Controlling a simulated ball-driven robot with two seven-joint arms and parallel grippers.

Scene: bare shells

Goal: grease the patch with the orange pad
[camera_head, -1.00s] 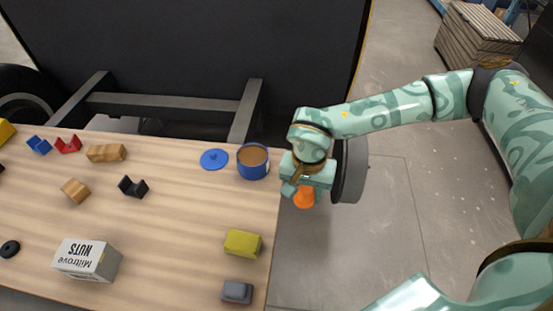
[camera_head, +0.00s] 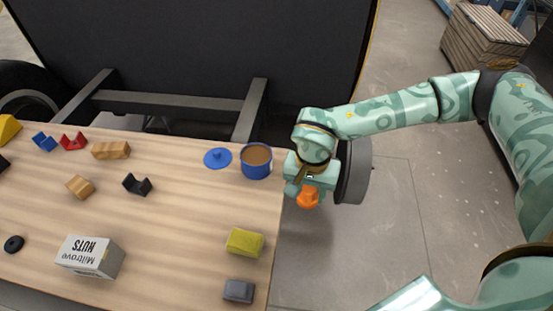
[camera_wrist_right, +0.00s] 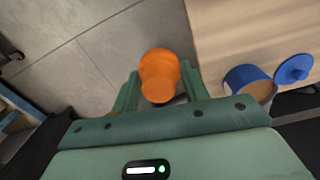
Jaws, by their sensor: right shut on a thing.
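The orange pad (camera_head: 307,197) is in my right gripper (camera_head: 311,185), which is shut on it just off the table's right edge, over the floor. The right wrist view shows the orange pad (camera_wrist_right: 159,76) between the two green fingers (camera_wrist_right: 158,92). A blue tin (camera_head: 255,162) with brown content stands open near the table's back right corner, just left of the gripper. It also shows in the right wrist view (camera_wrist_right: 247,80). Its blue lid (camera_head: 218,158) lies to its left on the table. I cannot make out the patch. My left gripper is not in view.
The wooden table (camera_head: 190,220) carries a yellow block (camera_head: 245,242), a grey block (camera_head: 239,291), a nuts box (camera_head: 91,257), a black cradle (camera_head: 137,184) and several other small things. A dark frame with a wheel (camera_head: 353,170) stands behind. The table's middle is clear.

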